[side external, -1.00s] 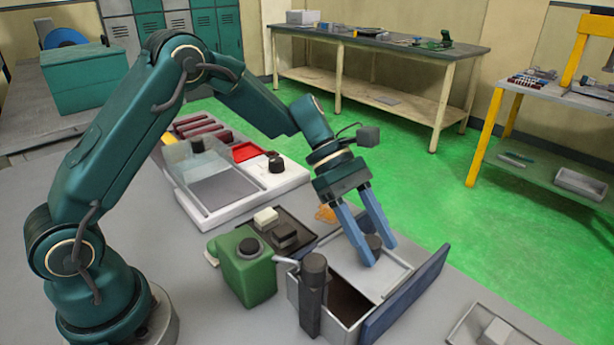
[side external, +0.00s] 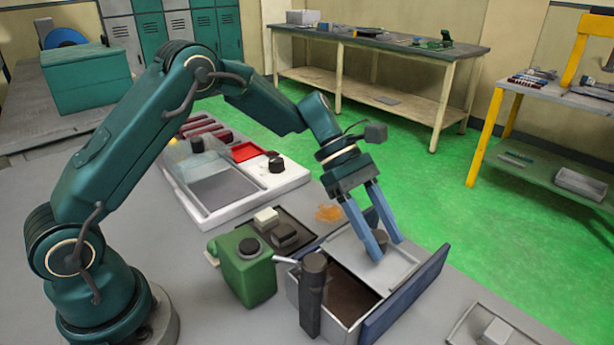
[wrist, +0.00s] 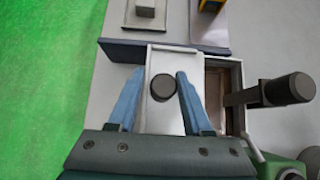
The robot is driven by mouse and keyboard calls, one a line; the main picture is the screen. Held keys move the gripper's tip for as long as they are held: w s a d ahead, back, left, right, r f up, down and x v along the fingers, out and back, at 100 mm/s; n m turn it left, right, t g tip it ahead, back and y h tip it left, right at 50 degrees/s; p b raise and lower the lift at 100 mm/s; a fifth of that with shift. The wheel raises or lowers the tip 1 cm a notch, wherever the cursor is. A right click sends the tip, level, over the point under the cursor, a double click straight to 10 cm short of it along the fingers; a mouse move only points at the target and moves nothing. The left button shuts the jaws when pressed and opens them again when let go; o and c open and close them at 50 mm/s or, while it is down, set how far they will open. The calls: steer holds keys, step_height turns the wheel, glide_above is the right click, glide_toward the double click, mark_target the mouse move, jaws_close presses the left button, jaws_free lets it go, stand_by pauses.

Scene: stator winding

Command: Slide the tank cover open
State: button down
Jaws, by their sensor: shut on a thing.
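The tank is a grey box (side external: 335,326) at the front right in the side view, with a dark brown open inside. Its pale sliding cover (side external: 398,268) lies over the far part and leaves the near part open. In the wrist view the cover (wrist: 160,120) sits left of the open strip. A dark round knob (wrist: 162,88) stands on the cover. My gripper (wrist: 160,75) has its two blue fingers on either side of the knob and is shut on it. In the side view my gripper (side external: 388,248) points down at the cover, and its fingers mostly hide the knob.
A dark cylinder with a handle (side external: 313,292) stands against the tank's near side. A blue panel (side external: 405,300) runs along its right side. A green canister (side external: 246,265) and a dark tray with small blocks (side external: 284,232) are to the left. A shallow tray (side external: 470,325) is at front right.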

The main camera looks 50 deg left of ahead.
steer(key=shift+w+r, duration=0.1)
steer(key=shift+w, duration=2.7)
steer(key=c, duration=0.5)
jaws_free()
steer(key=shift+v, duration=2.5)
